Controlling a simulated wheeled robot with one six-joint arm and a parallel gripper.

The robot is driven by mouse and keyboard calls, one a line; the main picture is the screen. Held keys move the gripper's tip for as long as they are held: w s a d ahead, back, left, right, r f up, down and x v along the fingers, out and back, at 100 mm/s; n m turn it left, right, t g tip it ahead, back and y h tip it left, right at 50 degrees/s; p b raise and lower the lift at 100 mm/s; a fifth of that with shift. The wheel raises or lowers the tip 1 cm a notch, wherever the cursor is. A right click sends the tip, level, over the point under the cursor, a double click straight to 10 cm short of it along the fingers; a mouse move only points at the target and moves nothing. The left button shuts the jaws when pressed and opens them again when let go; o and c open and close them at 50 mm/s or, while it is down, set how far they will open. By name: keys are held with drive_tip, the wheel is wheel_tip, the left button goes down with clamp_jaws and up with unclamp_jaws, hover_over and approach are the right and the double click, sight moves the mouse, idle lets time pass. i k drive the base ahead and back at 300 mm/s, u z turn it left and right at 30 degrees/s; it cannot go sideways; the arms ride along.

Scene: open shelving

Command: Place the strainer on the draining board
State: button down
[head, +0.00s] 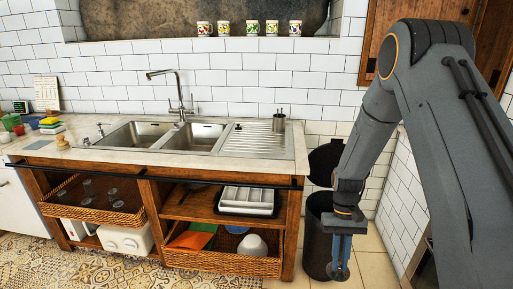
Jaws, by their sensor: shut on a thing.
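The draining board (262,141) is the ridged steel area to the right of the two sinks, set in the worktop. A small steel cup (279,122) with something upright in it stands at its back right; the rest of the board is bare. My gripper (340,270) points down at the lower right, well below the worktop and to the right of the cabinet, in front of a dark bin. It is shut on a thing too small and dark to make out. I cannot pick out a strainer for certain in this view.
The dark bin (317,232) stands on the floor with its lid (324,163) raised. A tap (177,98) rises behind the sinks (140,136). A black rail (150,174) runs along the worktop front. Wicker baskets (222,262) fill lower shelves. Several mugs (252,28) stand on the ledge.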

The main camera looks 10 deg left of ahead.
sight(248, 146)
drive_tip(key=z, duration=0.05)
drive_tip(key=k, duration=0.45)
drive_tip(key=u, duration=1)
drive_tip(key=i, duration=1.2)
drive_tip(key=z, duration=0.2)
